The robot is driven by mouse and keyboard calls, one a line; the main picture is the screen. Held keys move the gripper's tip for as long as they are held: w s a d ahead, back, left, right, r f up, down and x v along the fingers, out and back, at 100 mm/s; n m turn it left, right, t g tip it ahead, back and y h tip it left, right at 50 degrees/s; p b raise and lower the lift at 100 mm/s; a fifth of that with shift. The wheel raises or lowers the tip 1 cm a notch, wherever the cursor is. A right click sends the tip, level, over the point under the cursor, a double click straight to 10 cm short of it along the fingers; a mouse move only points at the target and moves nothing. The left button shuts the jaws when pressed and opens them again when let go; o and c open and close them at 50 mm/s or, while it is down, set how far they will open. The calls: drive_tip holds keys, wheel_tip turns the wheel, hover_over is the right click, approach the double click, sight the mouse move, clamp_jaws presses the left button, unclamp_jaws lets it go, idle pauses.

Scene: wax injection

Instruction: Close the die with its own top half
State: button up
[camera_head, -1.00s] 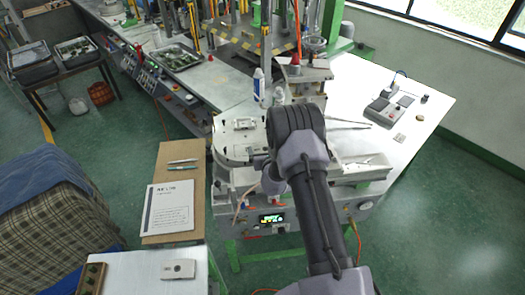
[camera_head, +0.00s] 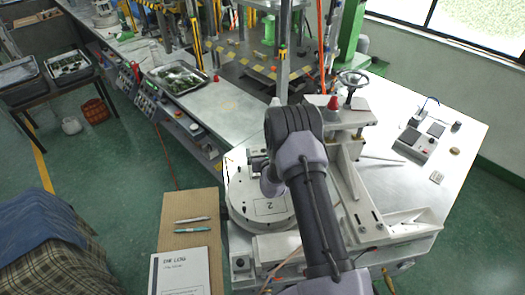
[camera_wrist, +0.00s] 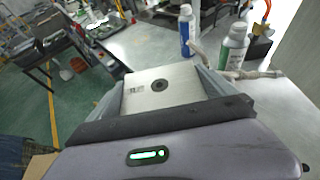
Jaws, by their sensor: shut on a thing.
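In the wrist view my gripper (camera_wrist: 162,88) is shut on a flat pale metal die half (camera_wrist: 140,88). The plate has a dark round hole in its face and a small mark at its left. One grey finger stands at each side of it. In the head view my arm covers most of the gripper, and only a grey part of it shows over the white round turntable (camera_head: 270,207), marked 2. The other half of the die cannot be made out in either view now. I cannot tell how far the held plate is above the turntable.
Two bottles, one blue and white (camera_wrist: 187,30) and one green-labelled (camera_wrist: 234,47), stand beyond the held plate. A white bracket (camera_head: 348,185) with a handwheel (camera_head: 352,80) stands right of my arm. A board with a notebook (camera_head: 180,272) lies lower left.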

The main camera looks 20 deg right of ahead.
drive_tip(key=shift+w+f, duration=0.1)
drive_tip(key=shift+f, duration=0.05)
wheel_tip(320, 180, down, 6)
drive_tip(key=b, duration=0.5)
drive_tip(key=shift+b, duration=0.5)
idle(1.5)
drive_tip(key=shift+f, duration=0.3)
drive_tip(key=shift+f+b, duration=0.55)
drive_tip(key=shift+b, duration=0.15)
drive_tip(key=o, duration=1.4)
drive_tip(key=v, duration=1.7)
drive_tip(key=shift+s+r+p, duration=0.15)
drive_tip(key=shift+s+p, duration=0.1)
drive_tip(key=shift+p, duration=0.15)
